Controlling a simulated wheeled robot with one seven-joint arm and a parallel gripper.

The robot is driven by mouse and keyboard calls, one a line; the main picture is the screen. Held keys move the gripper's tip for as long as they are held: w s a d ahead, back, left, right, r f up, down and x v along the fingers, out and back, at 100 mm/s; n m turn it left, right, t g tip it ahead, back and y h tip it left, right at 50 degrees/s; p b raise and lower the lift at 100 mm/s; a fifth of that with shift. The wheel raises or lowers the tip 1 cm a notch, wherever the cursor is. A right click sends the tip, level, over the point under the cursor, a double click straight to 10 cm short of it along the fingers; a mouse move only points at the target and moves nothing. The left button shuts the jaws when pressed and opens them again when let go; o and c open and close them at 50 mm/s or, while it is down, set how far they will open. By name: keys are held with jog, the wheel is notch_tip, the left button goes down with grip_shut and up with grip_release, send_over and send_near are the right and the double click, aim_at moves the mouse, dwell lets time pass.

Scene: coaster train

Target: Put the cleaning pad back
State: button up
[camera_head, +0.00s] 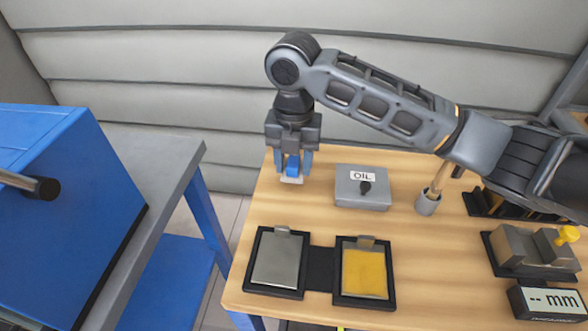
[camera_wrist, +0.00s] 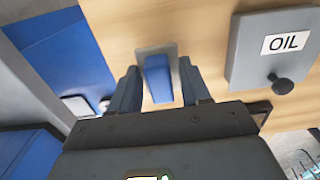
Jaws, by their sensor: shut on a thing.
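My gripper (camera_head: 293,165) points straight down over the back left corner of the wooden table. It is shut on the blue handle of the cleaning pad (camera_head: 292,166), whose pale flat base shows below the fingers. In the wrist view the blue handle (camera_wrist: 158,78) stands between my two fingertips (camera_wrist: 160,90), with a grey base plate around its far end. I cannot tell whether the base touches the table or hangs just above it.
A grey OIL box (camera_head: 361,188) with a black knob stands right of my gripper. A black double tray (camera_head: 321,268) holds a grey plate and a yellow plate in front. A brush stands in a cup (camera_head: 428,203). A blue machine (camera_head: 50,200) is left.

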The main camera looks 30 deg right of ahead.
aim_at(294, 173)
jog(key=shift+f, duration=1.5)
jog(key=shift+f, duration=0.2)
jog(key=o, duration=1.1)
jog(key=shift+r, duration=0.1)
notch_tip(294, 173, up, 12)
jog(key=shift+r+b, duration=0.15)
jog(key=shift+b, duration=0.35)
